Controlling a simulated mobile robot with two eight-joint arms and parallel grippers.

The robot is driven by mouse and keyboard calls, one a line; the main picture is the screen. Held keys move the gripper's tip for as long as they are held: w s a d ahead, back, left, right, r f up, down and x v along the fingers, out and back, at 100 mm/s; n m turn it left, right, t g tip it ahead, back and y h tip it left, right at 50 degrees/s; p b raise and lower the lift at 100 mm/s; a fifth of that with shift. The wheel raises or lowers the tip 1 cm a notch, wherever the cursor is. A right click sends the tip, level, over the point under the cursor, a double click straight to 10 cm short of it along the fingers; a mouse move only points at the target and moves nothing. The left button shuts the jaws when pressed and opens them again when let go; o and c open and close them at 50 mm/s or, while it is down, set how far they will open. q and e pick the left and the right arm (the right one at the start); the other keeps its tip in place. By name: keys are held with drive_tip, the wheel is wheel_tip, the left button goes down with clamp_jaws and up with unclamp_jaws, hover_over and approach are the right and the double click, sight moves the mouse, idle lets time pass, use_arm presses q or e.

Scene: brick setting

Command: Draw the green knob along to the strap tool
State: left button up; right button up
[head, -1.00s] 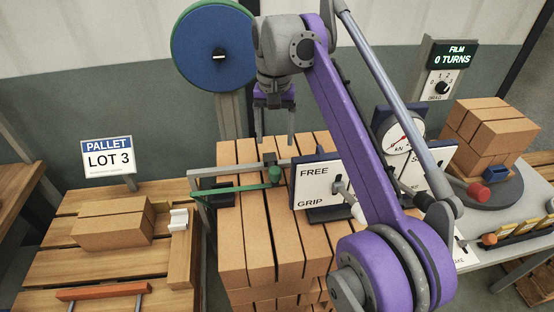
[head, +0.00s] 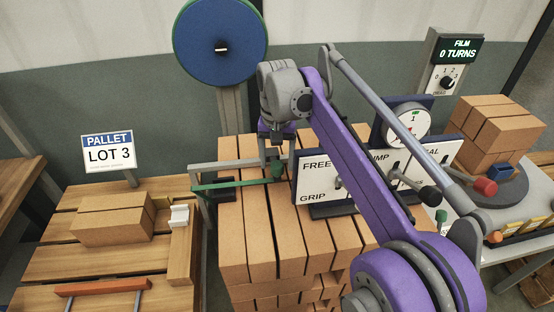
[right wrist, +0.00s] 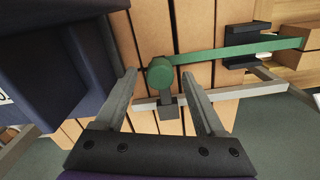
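The green knob (head: 277,170) stands at the right end of the green strap (head: 232,183), above the brick stack. In the right wrist view the knob (right wrist: 160,73) lies between the fingertips, with a gap on both sides. My right gripper (head: 276,158) is open around it, pointing down; it also shows in the right wrist view (right wrist: 160,80). The strap tool seems to be the dark-framed panel (head: 313,182) marked FREE and GRIP, just right of the knob, with levers and a gauge (head: 411,119). My arm hides part of it. My left gripper is out of view.
A grey rail (head: 222,165) runs beside the strap, close to my fingers. The brick stack (head: 255,235) lies below. A blue reel (head: 220,42) stands behind. On the left is a pallet sign (head: 108,152); on the right, a turntable (head: 495,190) with bricks.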

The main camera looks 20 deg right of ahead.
clamp_jaws()
idle(1.2)
